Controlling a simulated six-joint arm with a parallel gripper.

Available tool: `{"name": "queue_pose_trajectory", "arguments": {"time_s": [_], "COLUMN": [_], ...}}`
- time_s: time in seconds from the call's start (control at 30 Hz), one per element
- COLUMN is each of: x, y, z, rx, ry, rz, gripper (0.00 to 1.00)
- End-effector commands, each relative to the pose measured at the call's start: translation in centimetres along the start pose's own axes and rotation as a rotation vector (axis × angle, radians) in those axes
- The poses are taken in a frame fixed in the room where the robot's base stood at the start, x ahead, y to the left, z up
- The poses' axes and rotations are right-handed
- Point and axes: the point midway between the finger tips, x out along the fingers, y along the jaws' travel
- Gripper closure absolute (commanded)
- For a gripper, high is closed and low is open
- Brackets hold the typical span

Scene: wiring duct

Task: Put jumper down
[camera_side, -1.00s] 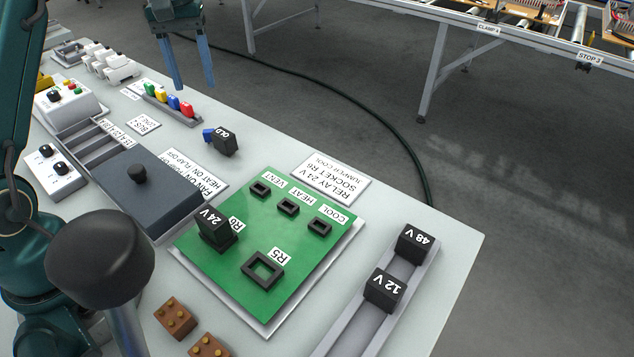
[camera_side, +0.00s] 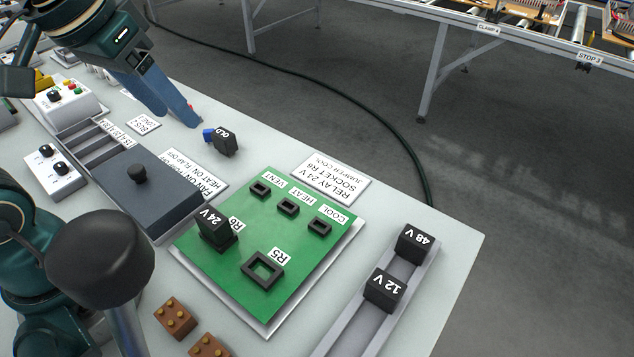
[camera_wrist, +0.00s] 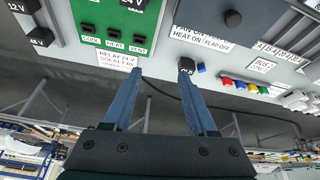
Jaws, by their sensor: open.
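My gripper (camera_side: 178,118) is open, with nothing seen between its two blue fingers; the wrist view also shows it (camera_wrist: 160,74). In the side view it is tilted over the table and covers the jumper rack. The wrist view shows the rack's coloured jumpers (camera_wrist: 239,84), red and yellow among them. A small blue piece (camera_side: 208,134), perhaps a jumper, is beside the black OLD relay (camera_side: 225,142); whether they touch is unclear. On the green board (camera_side: 290,250), the VENT (camera_side: 260,189), HEAT (camera_side: 288,207) and COOL (camera_side: 319,226) sockets look empty.
A 24 V relay (camera_side: 215,226) stands on the board, near the empty R5 socket (camera_side: 262,269). The 48 V (camera_side: 412,243) and 12 V (camera_side: 383,290) relays sit in a rail at right. A dark lidded box (camera_side: 147,190) with a knob lies left of the board.

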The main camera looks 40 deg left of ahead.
Motion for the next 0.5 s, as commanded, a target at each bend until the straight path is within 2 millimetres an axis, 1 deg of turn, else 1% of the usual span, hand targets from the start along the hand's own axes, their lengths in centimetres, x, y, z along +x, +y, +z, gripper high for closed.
{"name": "queue_pose_trajectory", "arguments": {"time_s": [0.03, 0.1, 0.2, 0.3, 0.5], "x": [0.0, 0.2, 0.6, 0.9, 1.0], "y": [0.4, 0.8, 1.1, 1.2, 1.3], "z": [1.4, 2.9, 4.5, 5.3, 5.6], "rx": [0.040, 0.082, 0.127, 0.150, 0.159], "ry": [0.027, 0.055, 0.084, 0.099, 0.103], "rz": [0.012, 0.025, 0.039, 0.046, 0.048], "gripper": [0.42, 0.42, 0.42, 0.42, 0.42]}}
